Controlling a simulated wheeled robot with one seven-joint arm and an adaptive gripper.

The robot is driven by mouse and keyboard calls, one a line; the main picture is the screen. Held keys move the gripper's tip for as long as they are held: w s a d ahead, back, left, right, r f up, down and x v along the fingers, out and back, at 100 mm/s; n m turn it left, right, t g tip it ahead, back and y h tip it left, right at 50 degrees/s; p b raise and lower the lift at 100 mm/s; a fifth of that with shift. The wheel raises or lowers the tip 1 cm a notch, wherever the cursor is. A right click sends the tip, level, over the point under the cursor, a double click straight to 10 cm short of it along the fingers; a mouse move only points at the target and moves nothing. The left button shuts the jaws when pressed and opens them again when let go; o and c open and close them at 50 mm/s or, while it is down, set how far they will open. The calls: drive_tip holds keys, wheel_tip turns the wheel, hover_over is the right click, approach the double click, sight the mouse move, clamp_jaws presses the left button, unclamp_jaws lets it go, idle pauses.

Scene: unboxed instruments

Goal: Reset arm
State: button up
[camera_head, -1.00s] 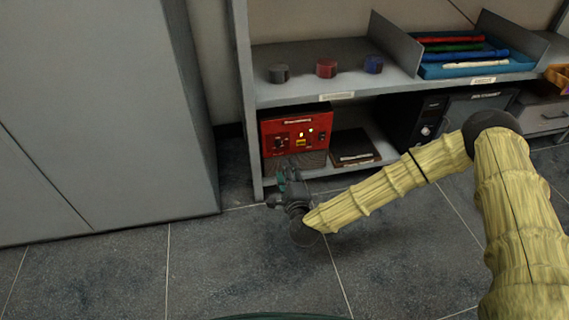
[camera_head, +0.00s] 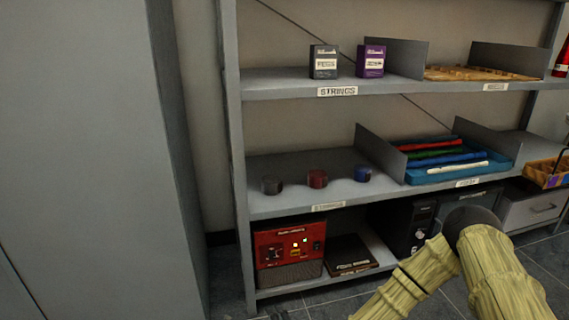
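My arm (camera_head: 484,262) shows at the lower right, with a straw-coloured, bamboo-like cover and a dark elbow joint. Its forearm runs down and left and leaves the picture at the bottom edge. My gripper is below the picture, so its fingers and anything in them are hidden. The arm is in front of the lower right part of a grey shelf unit (camera_head: 290,205).
The bottom shelf holds a red device (camera_head: 290,250), a dark flat box (camera_head: 348,254) and a black unit (camera_head: 403,228). Above are three small round pots, a blue tray (camera_head: 425,175) of recorders, and two string boxes (camera_head: 324,62). A grey cabinet (camera_head: 90,150) stands left.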

drive_tip(key=s+d+f+n+g+p, duration=0.1)
drive_tip(key=s+d+f+n+g, duration=0.2)
drive_tip(key=s, duration=0.4)
drive_tip(key=s+d+f+n+g+h+p, duration=0.1)
drive_tip(key=s+d+f+n+g, duration=0.2)
drive_tip(key=s, duration=0.4)
drive_tip(key=s+d+f+n+g+p, duration=0.1)
drive_tip(key=s+d+f+n+g, duration=0.1)
drive_tip(key=s+d+f+n, duration=0.3)
drive_tip(key=s+d+r+n+g+h+p, duration=0.1)
drive_tip(key=s+d+r+n+g+h, duration=0.15)
drive_tip(key=s+d, duration=0.5)
drive_tip(key=s+d+r+n+g+h+p, duration=0.1)
drive_tip(key=s+d+r+g+h, duration=0.15)
drive_tip(key=s+d, duration=0.5)
wheel_tip(320, 180, up, 37)
drive_tip(key=p, duration=3.7)
drive_tip(key=shift+s+a+g, duration=0.2)
drive_tip(key=shift+a+g, duration=0.1)
drive_tip(key=shift+a, duration=0.1)
drive_tip(key=shift+f, duration=0.1)
